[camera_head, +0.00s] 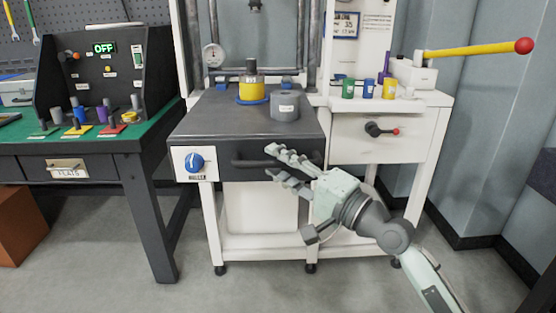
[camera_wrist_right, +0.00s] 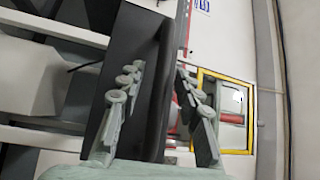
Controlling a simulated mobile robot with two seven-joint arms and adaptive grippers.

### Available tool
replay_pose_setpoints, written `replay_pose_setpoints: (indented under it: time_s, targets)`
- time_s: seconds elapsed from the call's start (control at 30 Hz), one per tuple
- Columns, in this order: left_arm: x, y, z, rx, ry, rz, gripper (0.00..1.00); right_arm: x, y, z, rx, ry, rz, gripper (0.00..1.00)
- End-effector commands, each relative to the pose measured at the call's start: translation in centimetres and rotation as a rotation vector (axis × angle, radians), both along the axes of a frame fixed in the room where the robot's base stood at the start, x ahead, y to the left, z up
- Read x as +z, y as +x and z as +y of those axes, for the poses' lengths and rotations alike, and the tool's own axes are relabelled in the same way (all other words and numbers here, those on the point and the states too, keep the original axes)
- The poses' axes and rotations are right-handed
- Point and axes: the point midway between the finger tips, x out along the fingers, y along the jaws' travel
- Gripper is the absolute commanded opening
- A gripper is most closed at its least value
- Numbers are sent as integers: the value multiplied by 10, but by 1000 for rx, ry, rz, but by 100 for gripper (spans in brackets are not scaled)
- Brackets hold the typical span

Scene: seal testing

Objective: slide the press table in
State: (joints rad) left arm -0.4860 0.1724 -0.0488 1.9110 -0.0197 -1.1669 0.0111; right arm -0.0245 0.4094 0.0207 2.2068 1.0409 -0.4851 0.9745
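The press table (camera_head: 205,125) is a dark grey slab in the middle of the head view, jutting forward of the white cabinet on its right. A dark bar handle (camera_head: 245,163) runs across its front. On its top sit a yellow piece on a blue disc (camera_head: 251,92) and a grey cylinder (camera_head: 285,107). My right gripper (camera_head: 272,162) is open at the right part of the handle, its fingers above and below it. In the wrist view the right gripper (camera_wrist_right: 160,72) has its fingers apart, with the dark handle between them; contact is unclear. My left gripper is not in view.
A blue knob (camera_head: 195,162) sits on the white panel at left. A white cabinet (camera_head: 350,145) with small coloured pieces and a yellow lever (camera_head: 470,49) stands at right. A green-topped bench (camera_head: 70,139) stands at left. Floor in front is clear.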

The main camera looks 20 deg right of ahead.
Motion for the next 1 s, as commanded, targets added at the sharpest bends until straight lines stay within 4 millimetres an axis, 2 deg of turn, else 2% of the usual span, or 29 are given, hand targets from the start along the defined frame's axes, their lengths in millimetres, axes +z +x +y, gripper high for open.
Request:
replay_pose_setpoints:
  time_s: [0.37,0.63,1.0]
  targets:
    - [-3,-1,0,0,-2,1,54,0,4,3,1,-1,1,34]
    - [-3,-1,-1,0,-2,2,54,0,4,3,1,-1,1,1]
    - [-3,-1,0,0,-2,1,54,0,4,3,1,-1,2,0]
